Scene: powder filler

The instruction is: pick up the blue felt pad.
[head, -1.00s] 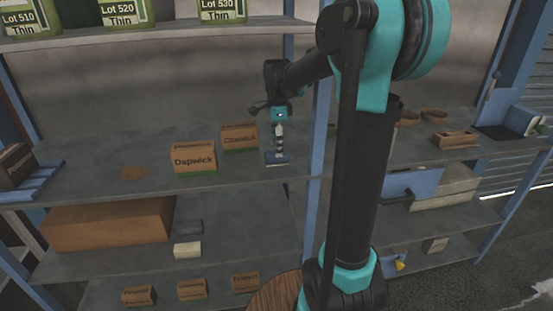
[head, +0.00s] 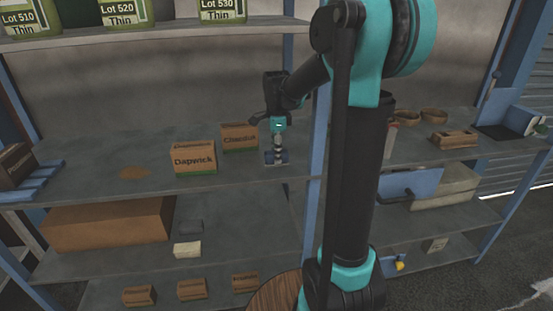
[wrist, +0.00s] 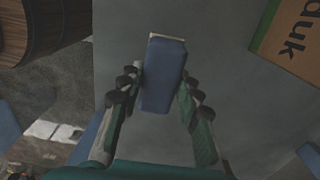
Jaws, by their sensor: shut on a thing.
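The blue felt pad (head: 269,159) is on the middle shelf, right of two cardboard boxes, with my gripper (head: 277,152) directly over it. In the wrist view the pad (wrist: 163,78) is a blue block with a pale strip at its far edge, lying lengthwise between my two fingers (wrist: 156,90). My gripper is shut on the pad, one finger along each side. I cannot tell whether the pad is clear of the shelf.
The Dapwick box (head: 194,160) and another cardboard box (head: 239,137) stand left of the pad. A blue shelf post (head: 319,150) is close on the right. The shelf (head: 235,178) in front is bare.

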